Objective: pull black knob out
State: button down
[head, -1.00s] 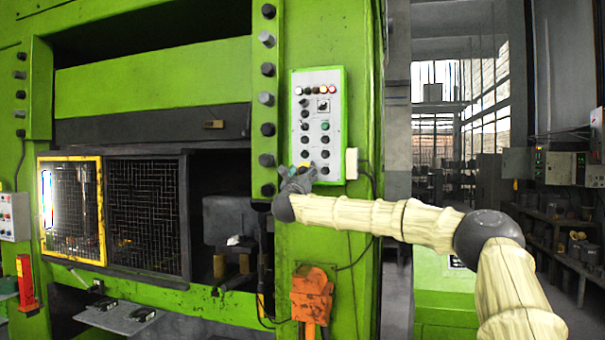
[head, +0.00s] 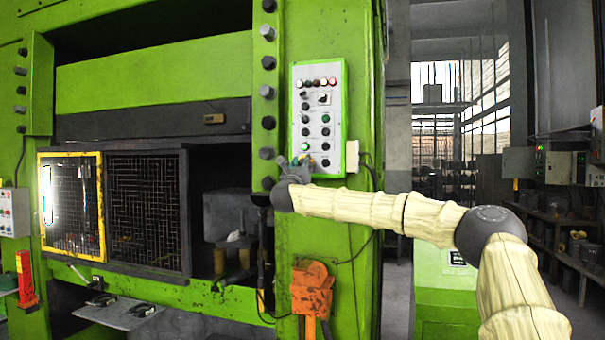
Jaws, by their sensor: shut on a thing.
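The control panel (head: 336,112) is a light grey plate with a green frame on the front of the press column, with several black knobs and buttons in rows. My gripper (head: 301,161) is at the panel's lower left part, small in the head view. Its fingers are shut on a black knob there; the fingers hide the knob almost entirely. One black knob (head: 325,163) shows uncovered just right of my fingertips. My arm reaches in from the lower right.
A green button (head: 304,145) glows just above my gripper. An orange pedestal (head: 313,285) stands below. Large bolts (head: 267,153) line the column's left edge.

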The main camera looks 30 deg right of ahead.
jog(key=shift+a+f, duration=0.1)
jog(key=shift+f, duration=0.1)
jog(key=c, duration=1.3)
grip_release()
jog(key=shift+o, duration=1.1)
jog(key=shift+s+r, duration=0.2)
jog(key=shift+s, duration=0.05)
jog(key=shift+w+f, duration=0.1)
jog(key=v, duration=1.2)
